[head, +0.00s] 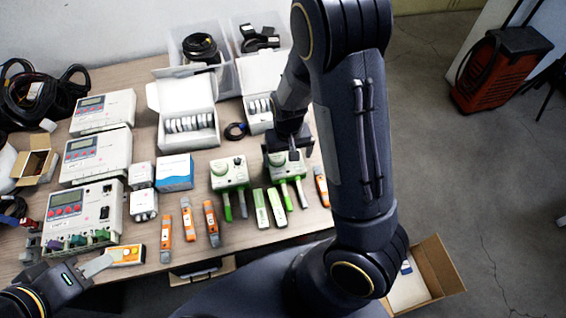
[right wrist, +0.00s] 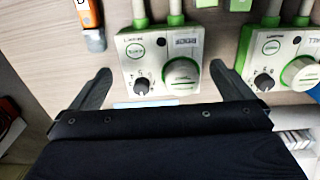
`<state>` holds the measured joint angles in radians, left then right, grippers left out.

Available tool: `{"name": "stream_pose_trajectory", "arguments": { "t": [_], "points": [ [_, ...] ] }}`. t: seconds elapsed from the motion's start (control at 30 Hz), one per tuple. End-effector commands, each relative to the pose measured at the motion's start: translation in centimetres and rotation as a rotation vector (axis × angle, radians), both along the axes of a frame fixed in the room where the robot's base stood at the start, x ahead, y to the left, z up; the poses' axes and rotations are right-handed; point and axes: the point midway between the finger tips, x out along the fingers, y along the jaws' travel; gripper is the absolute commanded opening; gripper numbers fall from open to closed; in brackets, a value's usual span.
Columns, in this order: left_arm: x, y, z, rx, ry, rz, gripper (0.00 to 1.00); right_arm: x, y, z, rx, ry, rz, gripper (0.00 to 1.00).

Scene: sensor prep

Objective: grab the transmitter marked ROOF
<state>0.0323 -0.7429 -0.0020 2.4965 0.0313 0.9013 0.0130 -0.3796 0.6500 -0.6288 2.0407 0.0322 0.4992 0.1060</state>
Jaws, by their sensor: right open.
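Two white boxy transmitters with green trim, each with a knob and a dial, stand side by side on the table. The right one (head: 283,161) is partly hidden under my right gripper (head: 287,150). In the right wrist view this transmitter (right wrist: 160,62) lies between the two fingers of my open gripper (right wrist: 160,72), with a gap on both sides. The left transmitter (head: 229,173) shows at the right of the right wrist view (right wrist: 280,57). My left gripper (head: 70,252) is open at the table's front left.
Orange testers (head: 188,219) and white-green pens (head: 261,208) lie near the front edge. An orange-yellow device (head: 126,255) lies beside a left finger. Grey meters (head: 95,155), white boxes (head: 186,110) and clear bins (head: 193,40) fill the left and back.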

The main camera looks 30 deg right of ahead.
Motion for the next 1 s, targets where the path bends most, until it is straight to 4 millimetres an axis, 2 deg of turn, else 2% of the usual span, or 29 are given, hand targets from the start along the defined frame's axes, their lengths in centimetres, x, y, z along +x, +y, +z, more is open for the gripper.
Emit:
{"name": "stream_pose_trajectory", "arguments": {
  "t": [0.33, 0.47, 0.67, 0.97, 1.0],
  "points": [
    [0.0, 0.0, 0.2, 0.0, 0.0, 0.0, 0.36, 0.3, 0.0, -4.9, 0.0, 0.004, -0.001, 1.0],
    [0.0, 0.0, 0.2, 0.0, 0.0, 0.0, 0.36, 0.3, 0.1, -5.7, 0.001, 0.002, -0.001, 1.0],
    [0.0, 0.0, 0.2, 0.0, 0.0, 0.0, 0.36, 0.3, 0.1, -5.7, 0.002, -0.001, -0.001, 1.0],
    [0.0, 0.0, 0.2, 0.0, 0.0, 0.0, 0.36, 0.3, 0.1, -5.7, 0.002, 0.0, -0.001, 0.63],
    [0.0, 0.0, 0.2, 0.0, 0.0, 0.0, 0.36, 0.4, 0.1, -5.6, 0.002, -0.001, -0.001, 0.62]
  ]
}}
